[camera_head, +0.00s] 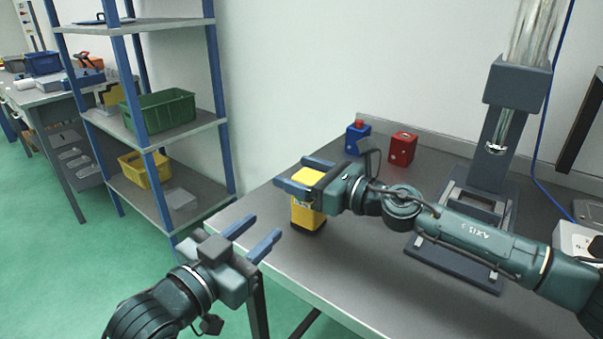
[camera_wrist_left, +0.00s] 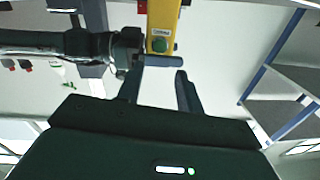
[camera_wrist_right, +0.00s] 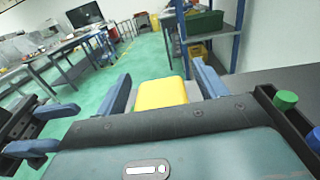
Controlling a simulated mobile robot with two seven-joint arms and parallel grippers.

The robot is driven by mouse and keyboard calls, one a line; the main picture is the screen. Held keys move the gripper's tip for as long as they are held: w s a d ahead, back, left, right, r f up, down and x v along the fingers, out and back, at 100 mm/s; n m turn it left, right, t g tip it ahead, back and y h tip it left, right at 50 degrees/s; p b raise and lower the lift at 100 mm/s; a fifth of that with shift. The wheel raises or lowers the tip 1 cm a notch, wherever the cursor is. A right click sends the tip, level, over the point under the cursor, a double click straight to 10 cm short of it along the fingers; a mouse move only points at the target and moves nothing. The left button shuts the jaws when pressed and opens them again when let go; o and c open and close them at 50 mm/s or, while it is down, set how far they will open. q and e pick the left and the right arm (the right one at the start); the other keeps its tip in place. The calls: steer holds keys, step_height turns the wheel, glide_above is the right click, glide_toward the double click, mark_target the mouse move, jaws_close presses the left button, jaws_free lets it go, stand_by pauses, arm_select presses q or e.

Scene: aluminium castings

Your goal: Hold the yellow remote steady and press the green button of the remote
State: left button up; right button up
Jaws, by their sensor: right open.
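The yellow remote (camera_head: 308,187) stands upright near the table's left edge, with a dark base. My right gripper (camera_head: 293,171) is open, its fingers at either side of the remote's upper part. In the right wrist view the remote (camera_wrist_right: 160,93) shows between the two spread fingers (camera_wrist_right: 160,76); contact cannot be told. My left gripper (camera_head: 263,230) is open and empty, below and left of the remote, apart from it.
A blue box (camera_head: 356,138) and a red box (camera_head: 402,148) stand at the back of the table (camera_head: 340,270). A dark press-like stand (camera_head: 490,160) is to the right. A shelf (camera_head: 215,130) with green (camera_head: 160,112) and yellow (camera_head: 146,168) crates stands left. Table front is clear.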

steer(key=shift+c, duration=0.4)
steer(key=c, duration=1.1)
arm_select(q)
jaws_close()
arm_select(e)
steer(key=shift+o, duration=0.2)
stand_by(0.6)
